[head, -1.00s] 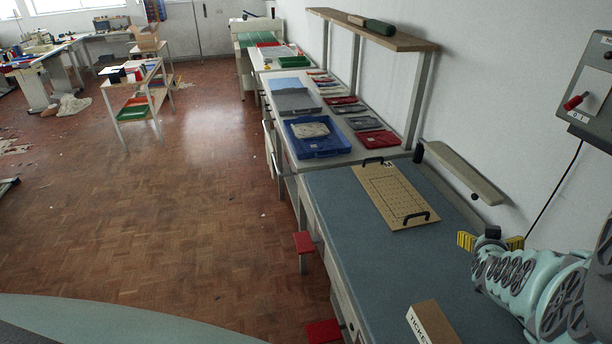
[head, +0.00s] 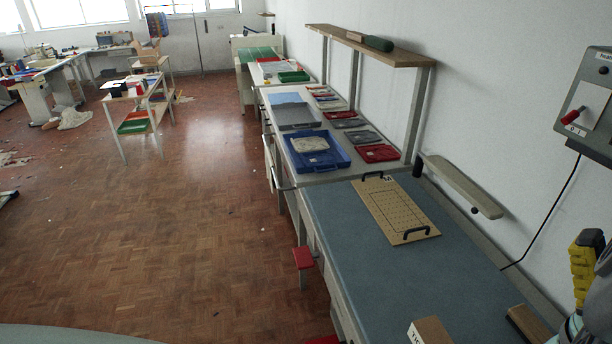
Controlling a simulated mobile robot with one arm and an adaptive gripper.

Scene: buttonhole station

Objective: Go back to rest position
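A perforated wooden board (head: 395,208) with two black handles lies flat on the worktable, well away from the gripper.
A ticket box (head: 430,331) and a brown block (head: 527,324) are at the table's near end. A control box (head: 588,112) with a red switch and a hanging cable is on the right wall. A shelf (head: 370,45) stands above the trays.

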